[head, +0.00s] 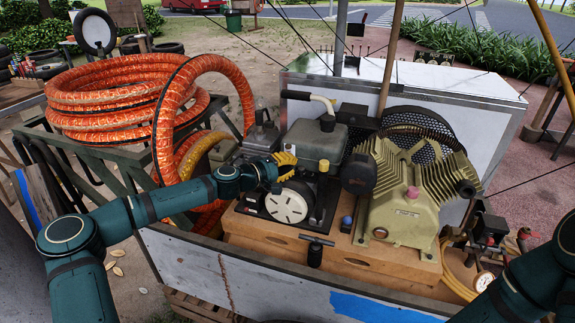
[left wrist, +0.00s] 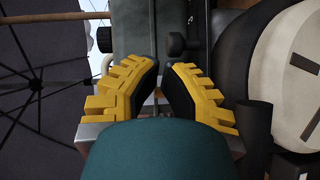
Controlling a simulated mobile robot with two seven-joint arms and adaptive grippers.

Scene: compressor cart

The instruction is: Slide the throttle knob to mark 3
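My left gripper (head: 285,160) reaches from the left to the engine (head: 314,143), above its white starter disc (head: 288,205). In the left wrist view my left gripper (left wrist: 164,64) has its yellow fingers apart, with nothing held between them. A small dark round knob (left wrist: 176,44) shows just past the fingertips, in line with the gap. It may be the throttle knob, but I cannot tell for sure. I cannot make out a scale or mark 3. My right arm shows at the lower right of the head view, its gripper out of frame.
The white disc (left wrist: 295,70) lies close to the right of the fingers. Another black knob (left wrist: 105,39) is on the left. The compressor (head: 408,190) stands right of the engine. An orange hose coil (head: 120,85) is at the left, and a black T-handle (head: 315,248) is in front.

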